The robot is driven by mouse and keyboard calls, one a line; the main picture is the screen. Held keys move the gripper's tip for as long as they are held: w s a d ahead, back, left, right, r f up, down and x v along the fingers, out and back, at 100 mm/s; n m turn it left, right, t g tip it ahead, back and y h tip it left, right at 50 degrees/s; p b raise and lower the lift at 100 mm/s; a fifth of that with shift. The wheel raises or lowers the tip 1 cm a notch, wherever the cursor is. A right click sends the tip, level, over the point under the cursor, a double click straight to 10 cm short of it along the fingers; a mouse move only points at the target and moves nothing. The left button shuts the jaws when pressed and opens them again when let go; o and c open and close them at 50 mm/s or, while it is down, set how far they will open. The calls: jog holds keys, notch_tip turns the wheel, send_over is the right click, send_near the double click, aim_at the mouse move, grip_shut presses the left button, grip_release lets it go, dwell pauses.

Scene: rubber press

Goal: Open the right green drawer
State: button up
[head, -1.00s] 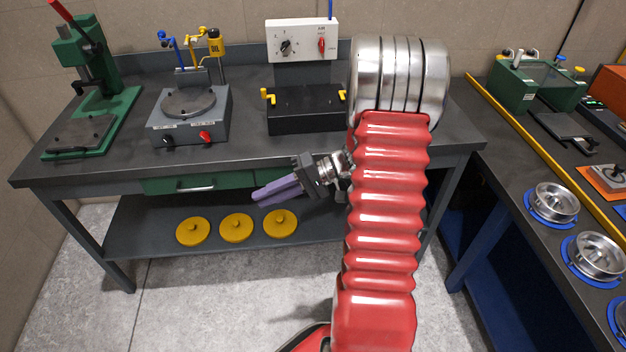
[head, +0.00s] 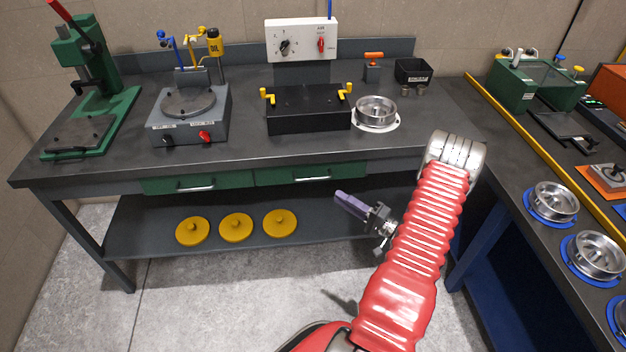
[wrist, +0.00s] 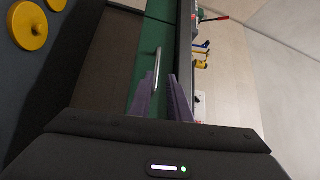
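The right green drawer (head: 275,178) sits under the bench top in the head view, flush with the bench front, with a silver bar handle (head: 313,178). The left green drawer (head: 160,186) beside it is also shut. My gripper (head: 340,197), with purple fingers, is below and right of the right drawer's handle, apart from it. In the wrist view the scene lies turned on its side. A silver handle (wrist: 157,65) on a green front shows beyond the fingers. My gripper (wrist: 164,92) has a gap between its fingers and holds nothing.
Yellow discs (head: 236,228) lie on the lower shelf (head: 140,215) below the drawers. The bench top (head: 250,150) juts above the drawers and carries several devices. A second bench (head: 490,150) stands at the right. The floor in front is clear.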

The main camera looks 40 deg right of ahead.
aim_at(313, 179)
jog(key=shift+s+d+f+h, duration=0.3)
jog(key=shift+d+f, duration=0.1)
jog(key=x, duration=1.4)
jog(key=shift+r, duration=0.1)
jog(key=shift+s, duration=0.1)
jog(key=shift+c, duration=0.5)
grip_shut()
